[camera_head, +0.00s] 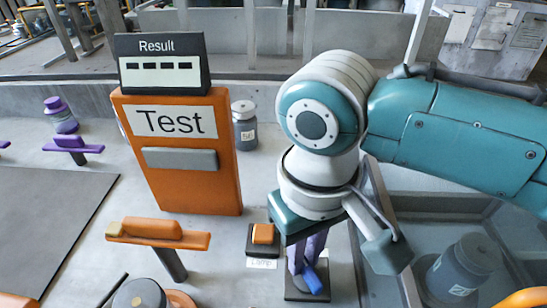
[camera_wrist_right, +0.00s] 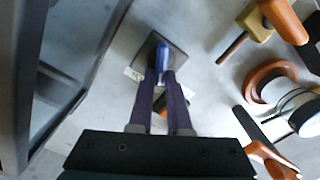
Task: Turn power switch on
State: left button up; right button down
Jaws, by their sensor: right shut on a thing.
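A blue lever-like switch (camera_head: 312,278) stands on a dark square base at the front centre, just right of the orange switch. It also shows in the right wrist view (camera_wrist_right: 162,50), above its dark base plate (camera_wrist_right: 178,62). My right gripper (camera_head: 306,262) points down over this base, its purple fingers close together around the blue switch. In the right wrist view the fingertips (camera_wrist_right: 160,75) meet at the blue part. The fingers hide part of the switch, and I cannot read its label. My left gripper is not in view.
An orange switch (camera_head: 263,234) on a black base stands beside the gripper. An orange Test panel (camera_head: 180,155) carries a Result display (camera_head: 160,63). A grey bin (camera_head: 440,215) holding a grey jar (camera_head: 462,268) stands at right. An orange-topped post (camera_head: 158,233) stands at left.

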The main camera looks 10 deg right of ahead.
jog(key=shift+r, duration=0.1)
dwell(0.3)
jog(key=shift+r+m+p, duration=0.15)
jog(key=shift+m+p, duration=0.55)
jog(key=shift+p, duration=0.35)
jog(key=m+p, duration=0.3)
jog(key=shift+s+d+p, duration=0.1)
jog(key=shift+d+p, duration=0.15)
jog(key=shift+p, duration=0.05)
jog(key=m+p, duration=0.1)
jog(key=m, duration=0.1)
jog(key=m+p, duration=0.1)
jog(key=shift+d+m, duration=0.2)
jog(key=shift+m, duration=0.2)
jog(key=m+p, duration=0.1)
jog(key=m, duration=0.2)
jog(key=shift+s+d+f+p, duration=0.1)
jog(key=shift+d+f+p, duration=0.1)
jog(key=shift+p, duration=0.2)
jog(key=shift+m, duration=0.3)
jog(key=c, duration=0.9)
grip_release()
